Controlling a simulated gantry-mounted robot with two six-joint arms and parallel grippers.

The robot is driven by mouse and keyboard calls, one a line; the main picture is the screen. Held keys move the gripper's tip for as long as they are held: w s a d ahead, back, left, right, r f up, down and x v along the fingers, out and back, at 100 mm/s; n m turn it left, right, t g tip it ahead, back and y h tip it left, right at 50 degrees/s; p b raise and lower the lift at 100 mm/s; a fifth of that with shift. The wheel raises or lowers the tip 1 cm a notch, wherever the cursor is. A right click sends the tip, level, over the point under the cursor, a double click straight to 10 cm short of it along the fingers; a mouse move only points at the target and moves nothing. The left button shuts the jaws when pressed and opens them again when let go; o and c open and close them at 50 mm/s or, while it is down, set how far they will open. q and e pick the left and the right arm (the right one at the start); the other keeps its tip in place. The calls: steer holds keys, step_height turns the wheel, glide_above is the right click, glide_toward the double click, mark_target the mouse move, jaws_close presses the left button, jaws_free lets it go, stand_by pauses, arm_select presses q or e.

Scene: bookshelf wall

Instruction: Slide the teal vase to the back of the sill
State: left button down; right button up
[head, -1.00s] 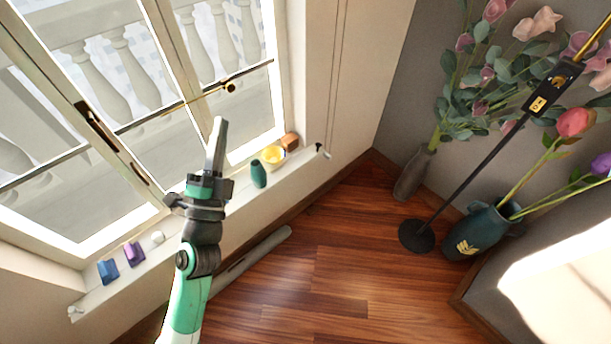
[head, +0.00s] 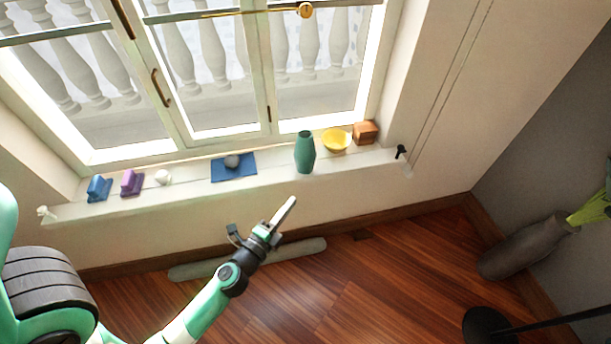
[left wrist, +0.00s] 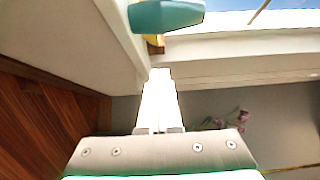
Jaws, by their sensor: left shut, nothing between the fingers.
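The teal vase (head: 305,153) stands upright on the white window sill (head: 275,179), near its front edge in the head view. In the left wrist view the vase (left wrist: 166,15) shows at the top, partly cut off. My left gripper (head: 289,203) is shut and empty, in front of the sill and a little below the vase in the picture, apart from it. In the left wrist view its closed fingers (left wrist: 158,95) point towards the sill's underside and wall. My right gripper is not in view.
On the sill, a yellow bowl (head: 335,141) and a wooden block (head: 365,132) stand right of the vase. A blue mat (head: 220,172) with a grey ball (head: 232,161) lies left, then a white ball (head: 162,177), a purple object (head: 132,183) and a blue object (head: 98,188).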

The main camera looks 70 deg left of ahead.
arm_select(q)
glide_toward(312, 162)
steer(key=w+d, duration=0.2)
steer(key=w, duration=0.1)
steer(key=a+p, duration=0.1)
steer(key=a, duration=0.1)
steer(key=w+a+p, duration=0.1)
steer(key=a, duration=0.1)
steer(key=shift+a+r, duration=0.1)
steer(key=shift+a, duration=0.15)
